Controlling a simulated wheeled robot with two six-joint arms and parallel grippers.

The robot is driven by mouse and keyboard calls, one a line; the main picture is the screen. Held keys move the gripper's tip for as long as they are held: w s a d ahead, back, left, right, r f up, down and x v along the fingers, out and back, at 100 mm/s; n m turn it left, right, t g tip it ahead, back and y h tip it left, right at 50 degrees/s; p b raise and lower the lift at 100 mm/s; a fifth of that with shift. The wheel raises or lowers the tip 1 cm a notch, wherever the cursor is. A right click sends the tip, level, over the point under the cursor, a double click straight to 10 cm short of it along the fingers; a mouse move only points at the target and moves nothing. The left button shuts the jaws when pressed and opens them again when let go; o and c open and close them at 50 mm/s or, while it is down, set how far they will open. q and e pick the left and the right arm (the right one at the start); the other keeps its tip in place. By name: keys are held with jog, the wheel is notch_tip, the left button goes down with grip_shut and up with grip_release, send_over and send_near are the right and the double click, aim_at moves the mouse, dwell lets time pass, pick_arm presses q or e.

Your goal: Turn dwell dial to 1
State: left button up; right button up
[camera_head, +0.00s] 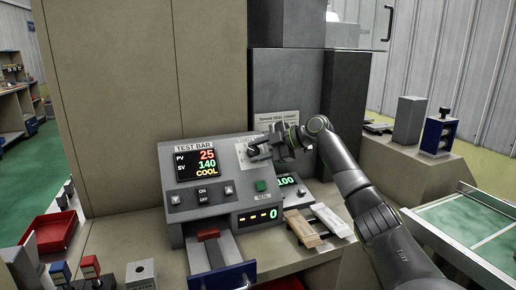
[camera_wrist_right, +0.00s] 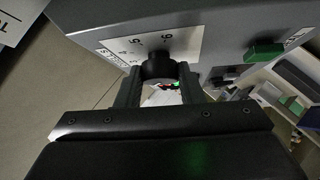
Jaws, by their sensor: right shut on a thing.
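The dwell dial is a round black knob (camera_wrist_right: 160,66) on a white number plate (camera_wrist_right: 122,50) in the right wrist view; 5 and 6 can be read, but where the dial points cannot be made out. In the head view the knob is hidden by my right gripper (camera_head: 267,151), with part of the plate (camera_head: 242,155) showing beside it. The fingers of my right gripper (camera_wrist_right: 160,86) stand on both sides of the knob, shut on it. The dial sits on the grey control panel (camera_head: 217,222). My left gripper is not in view.
A green button (camera_head: 261,185) is just below the dial; it also shows in the right wrist view (camera_wrist_right: 264,54). A TEST BAR display (camera_head: 196,163) shows 25, 140 and COOL. Wrapped sticks (camera_head: 302,228) lie at the panel's right. A red tray (camera_head: 52,232) is at left.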

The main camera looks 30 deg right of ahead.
jog(key=shift+w+r+n+g+p, duration=0.1)
jog(key=shift+r+n+g+p, duration=0.3)
jog(key=shift+n+g+p, duration=0.1)
jog(key=n+g+p, duration=0.1)
jog(key=n+p, duration=0.1)
jog(key=n+g+p, duration=0.2)
jog(key=p, duration=0.1)
jog(key=n+g+h+p, duration=0.1)
jog(key=n+g+p, duration=0.1)
jog(key=p, duration=0.1)
jog(key=shift+w+a+r, duration=0.1)
jog(key=shift+w+r, duration=0.1)
jog(key=shift+r, duration=0.05)
jog(key=shift+w+f+n+g+h+p, duration=0.1)
jog(key=shift+f+n+g+h+p, duration=0.15)
jog(key=shift+n+g+h+p, duration=0.8)
jog(key=shift+n+t+p, duration=0.25)
jog(key=shift+n+p, duration=0.1)
jog(key=o, duration=1)
jog(key=shift+f+y, duration=0.1)
jog(key=shift+y, duration=0.15)
